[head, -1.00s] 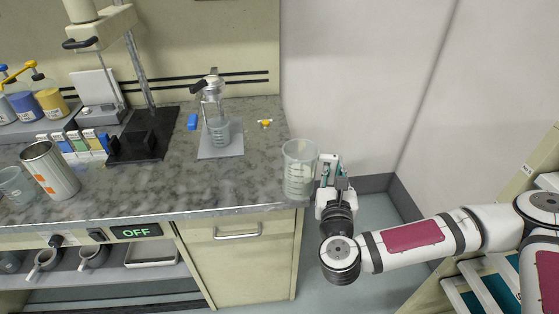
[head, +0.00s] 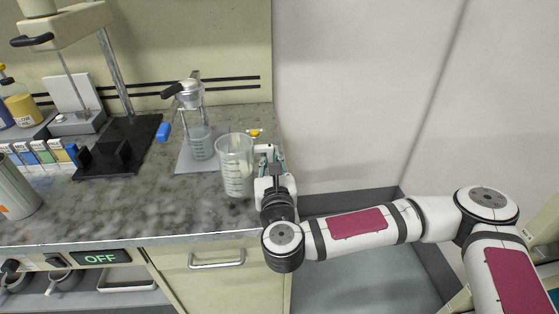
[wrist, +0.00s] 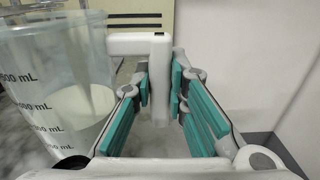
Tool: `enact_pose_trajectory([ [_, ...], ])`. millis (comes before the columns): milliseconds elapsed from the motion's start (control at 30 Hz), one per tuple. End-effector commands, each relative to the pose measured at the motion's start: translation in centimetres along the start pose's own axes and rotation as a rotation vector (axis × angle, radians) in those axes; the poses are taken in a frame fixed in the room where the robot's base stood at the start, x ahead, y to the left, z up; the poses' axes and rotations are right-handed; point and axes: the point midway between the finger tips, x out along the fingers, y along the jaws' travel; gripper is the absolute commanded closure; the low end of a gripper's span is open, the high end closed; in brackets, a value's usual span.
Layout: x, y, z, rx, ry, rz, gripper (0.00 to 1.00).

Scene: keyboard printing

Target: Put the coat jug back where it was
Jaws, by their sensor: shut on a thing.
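The jug (head: 235,165) is a clear, graduated vessel with a pale handle, upright over the right end of the counter. I cannot tell whether its base touches the surface. Its lower part looks pale inside. In the wrist view the jug (wrist: 55,90) fills the left side, with mL marks showing. My gripper (head: 270,160) is on the jug's right side, shut on its handle. In the wrist view the white handle (wrist: 140,45) runs down between the teal pads of my gripper (wrist: 160,90).
A black stand base (head: 115,150) is further left. The marble counter (head: 150,205) is clear in front.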

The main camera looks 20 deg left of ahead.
Motion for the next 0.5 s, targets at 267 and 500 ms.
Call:
enact_pose_trajectory([
  [267, 4.8, -2.7, -0.4, 0.000, -0.002, -0.002, 1.00],
  [500, 5.5, -3.1, -1.1, 0.002, 0.000, 0.001, 1.00],
])
